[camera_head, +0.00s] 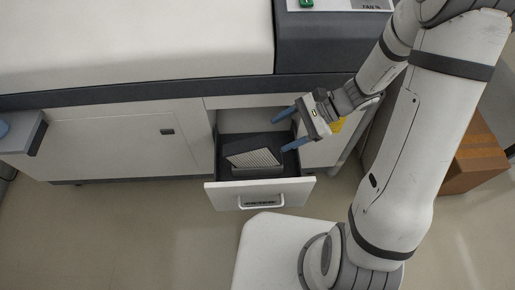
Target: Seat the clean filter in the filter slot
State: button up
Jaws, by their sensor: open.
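A filter (253,158) with pale pleats lies in the open drawer (234,193) in the head view. It looks tilted, its left edge higher, over a dark block-like housing. I cannot tell whether this housing is the filter slot, nor whether the filter is fully seated. My gripper (279,134) is open and empty, with its two blue fingers spread. It is above the drawer's right side, up and to the right of the filter, and appears apart from it. The lower finger overlaps the drawer's right side in the picture.
The drawer front carries a handle (262,202). A white cabinet (120,145) flanks the drawer on the left, under a padded bed (130,40). A cardboard box (475,160) stands at the right behind my arm. Floor is clear at the lower left.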

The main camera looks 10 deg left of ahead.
aim_at(253, 144)
jog(key=f+m, duration=0.1)
jog(key=f, duration=0.1)
jog(key=w+a+f+m+y+b, duration=0.1)
jog(key=f, duration=0.2)
jog(key=w+a+f+m+t+y+b, duration=0.1)
jog(key=f+m, duration=0.1)
jog(key=f, duration=0.1)
jog(key=shift+w+f, duration=0.1)
jog(key=shift+w, duration=0.15)
jog(key=shift+a+f+y+b, duration=0.1)
jog(key=shift+f+y+b, duration=0.1)
jog(key=shift+y+b, duration=0.2)
jog(key=b+x, duration=0.1)
jog(key=x, duration=0.6)
jog(key=shift+s+a+b, duration=0.1)
jog(key=shift+a+b, duration=0.15)
jog(key=shift+b, duration=0.15)
jog(key=shift+c, duration=0.4)
grip_shut()
